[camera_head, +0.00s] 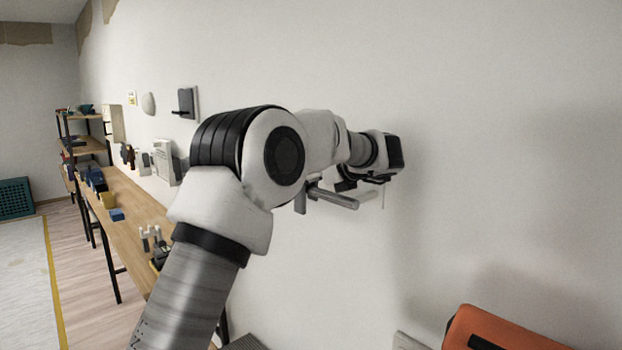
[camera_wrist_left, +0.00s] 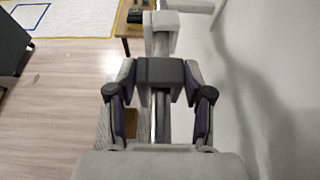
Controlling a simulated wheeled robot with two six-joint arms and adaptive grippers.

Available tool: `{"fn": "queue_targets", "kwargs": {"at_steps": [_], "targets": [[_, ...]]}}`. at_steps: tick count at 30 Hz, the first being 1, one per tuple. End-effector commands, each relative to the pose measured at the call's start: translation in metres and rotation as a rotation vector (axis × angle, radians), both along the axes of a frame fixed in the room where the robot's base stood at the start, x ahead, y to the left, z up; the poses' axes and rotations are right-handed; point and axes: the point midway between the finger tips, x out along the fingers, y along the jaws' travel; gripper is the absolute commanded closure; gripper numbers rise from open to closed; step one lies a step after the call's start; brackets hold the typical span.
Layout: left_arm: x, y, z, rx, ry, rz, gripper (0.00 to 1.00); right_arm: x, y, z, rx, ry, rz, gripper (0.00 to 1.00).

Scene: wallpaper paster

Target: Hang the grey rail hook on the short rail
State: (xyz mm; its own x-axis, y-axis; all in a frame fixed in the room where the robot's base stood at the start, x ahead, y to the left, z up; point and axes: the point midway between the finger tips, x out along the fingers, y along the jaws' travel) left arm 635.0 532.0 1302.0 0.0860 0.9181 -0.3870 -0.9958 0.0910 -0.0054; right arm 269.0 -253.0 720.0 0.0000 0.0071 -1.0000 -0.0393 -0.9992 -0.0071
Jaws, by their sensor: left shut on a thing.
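My left gripper (camera_wrist_left: 163,82) is shut on a dark grey block, which I take to be the grip of the grey rail hook (camera_wrist_left: 160,72). A lighter grey piece (camera_wrist_left: 160,38) shows just beyond the fingertips; I cannot tell whether it is part of the hook. In the head view the forearm and wrist hide most of the gripper and what it holds. A short grey bar (camera_head: 335,197), apparently the short rail, sticks out beneath my forearm near the wall. Whether the hook touches it is hidden. My right gripper is in neither view.
A long wooden bench (camera_head: 135,215) with several small items runs along the wall at the left. Several wall fittings hang above it. An orange case (camera_head: 510,335) is at the bottom right. The wall right of my wrist is bare.

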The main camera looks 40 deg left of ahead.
Motion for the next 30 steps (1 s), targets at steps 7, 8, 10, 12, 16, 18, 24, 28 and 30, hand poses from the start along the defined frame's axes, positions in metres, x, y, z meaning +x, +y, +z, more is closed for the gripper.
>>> {"fn": "queue_targets", "kwargs": {"at_steps": [7,8,10,12,16,18,24,28,30], "targets": [[0.000,0.000,-0.005,0.000,0.000,0.000,0.42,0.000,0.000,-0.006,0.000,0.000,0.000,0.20],[0.000,0.000,-0.005,0.000,0.000,0.000,0.31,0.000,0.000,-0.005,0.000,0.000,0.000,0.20],[0.000,0.000,-0.005,0.000,0.000,0.000,0.20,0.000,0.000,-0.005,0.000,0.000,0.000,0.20],[0.000,0.000,-0.005,0.000,0.000,0.000,0.20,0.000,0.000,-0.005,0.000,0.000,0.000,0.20],[0.000,0.000,-0.005,0.000,0.000,0.000,0.20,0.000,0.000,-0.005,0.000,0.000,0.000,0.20],[0.000,-0.001,-0.005,0.000,0.000,0.000,0.20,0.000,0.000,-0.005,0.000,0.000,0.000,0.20],[-0.001,-0.021,0.005,0.003,0.000,-0.002,0.20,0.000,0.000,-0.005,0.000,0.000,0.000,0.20],[-0.004,-0.052,0.018,0.005,-0.002,-0.003,0.20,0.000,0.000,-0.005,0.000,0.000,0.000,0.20],[-0.006,-0.069,0.025,0.005,-0.003,-0.002,0.20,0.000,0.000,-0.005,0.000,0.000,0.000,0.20]]}}
